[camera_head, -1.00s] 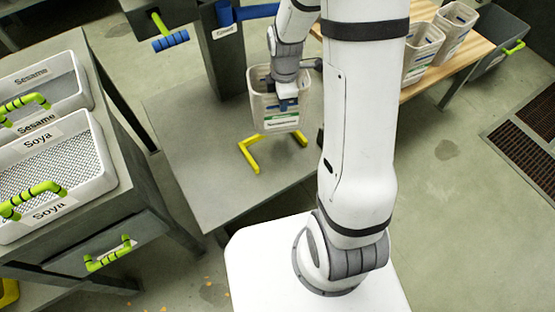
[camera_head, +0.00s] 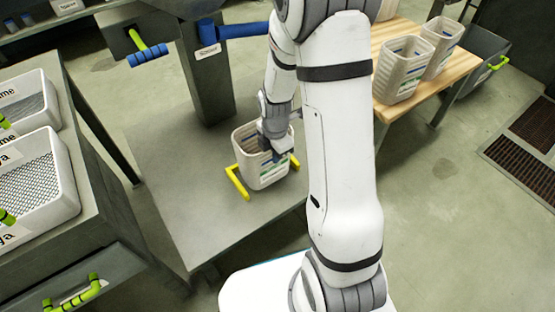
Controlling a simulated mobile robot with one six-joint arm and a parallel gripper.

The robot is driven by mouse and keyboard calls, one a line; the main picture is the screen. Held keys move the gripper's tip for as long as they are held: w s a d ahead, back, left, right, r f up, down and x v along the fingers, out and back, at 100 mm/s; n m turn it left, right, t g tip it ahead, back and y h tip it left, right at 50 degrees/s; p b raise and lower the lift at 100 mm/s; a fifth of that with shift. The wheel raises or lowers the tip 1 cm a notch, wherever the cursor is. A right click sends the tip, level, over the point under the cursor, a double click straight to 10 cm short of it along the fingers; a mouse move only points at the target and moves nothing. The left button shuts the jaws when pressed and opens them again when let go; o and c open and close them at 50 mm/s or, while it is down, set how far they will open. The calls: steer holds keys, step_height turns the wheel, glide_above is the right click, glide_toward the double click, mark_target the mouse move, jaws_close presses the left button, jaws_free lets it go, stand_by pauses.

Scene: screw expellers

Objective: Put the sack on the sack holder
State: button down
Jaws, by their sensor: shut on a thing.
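The sack (camera_head: 262,174) is a beige, open-topped, bin-like container with coloured print. It stands about upright at the yellow sack holder (camera_head: 236,184) on the grey table. One yellow bar shows at the sack's left and another at its right. I cannot tell whether its base touches the table. My gripper (camera_head: 272,150) is shut on the sack at its rim. The fingertips are small and partly hidden by the wrist.
A grey post (camera_head: 208,85) with a blue handle (camera_head: 245,30) rises behind the holder. White mesh-lined trays (camera_head: 65,200) sit on the left cabinet. The grey table (camera_head: 180,190) is clear at front left.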

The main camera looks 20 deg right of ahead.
steer(key=shift+f, duration=0.9)
steer(key=c, duration=1.6)
jaws_free()
